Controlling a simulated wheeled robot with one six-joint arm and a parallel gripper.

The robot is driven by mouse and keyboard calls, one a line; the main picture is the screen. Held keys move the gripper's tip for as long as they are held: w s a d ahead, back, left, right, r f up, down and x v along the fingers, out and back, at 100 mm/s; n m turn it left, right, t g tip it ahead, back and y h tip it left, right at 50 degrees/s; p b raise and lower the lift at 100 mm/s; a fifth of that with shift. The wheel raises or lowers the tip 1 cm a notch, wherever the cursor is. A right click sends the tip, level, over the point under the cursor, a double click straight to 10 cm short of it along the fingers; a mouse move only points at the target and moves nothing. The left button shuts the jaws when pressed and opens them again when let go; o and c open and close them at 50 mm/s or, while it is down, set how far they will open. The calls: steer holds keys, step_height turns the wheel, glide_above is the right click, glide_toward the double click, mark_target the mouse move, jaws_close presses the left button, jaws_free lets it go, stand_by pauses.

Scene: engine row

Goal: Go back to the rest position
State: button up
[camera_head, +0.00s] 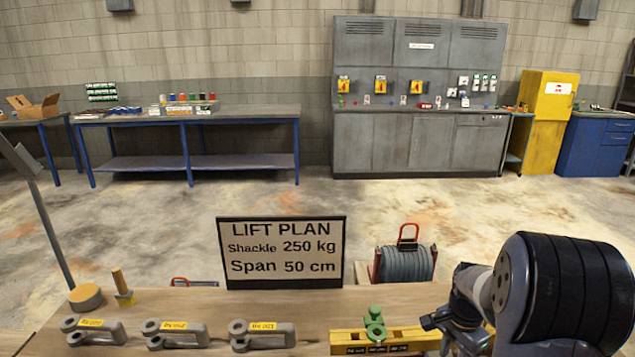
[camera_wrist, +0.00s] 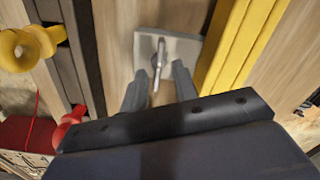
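My gripper (camera_head: 452,330) is at the lower right in the head view, at the right end of the yellow beam. In the wrist view my gripper (camera_wrist: 159,78) has its two fingers apart. A grey plate (camera_wrist: 183,48) with a small upright metal ring or hook (camera_wrist: 159,55) lies past the fingertips, and nothing is clearly held. A yellow beam (camera_head: 400,345) lies on the wooden table with a green shackle (camera_head: 375,325) on it. Three grey shackles (camera_head: 265,336) with yellow labels lie in a row to the left.
A lift plan sign (camera_head: 282,253) reads "Shackle 250 kg, Span 50 cm". A wooden-handled tool (camera_head: 121,285) and round block (camera_head: 86,297) stand at the table's left. The wrist view shows a yellow eyed piece (camera_wrist: 22,50), dark rails (camera_wrist: 72,50) and a red piece (camera_wrist: 70,122).

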steer(key=shift+n, duration=1.3)
steer(key=shift+a, duration=0.15)
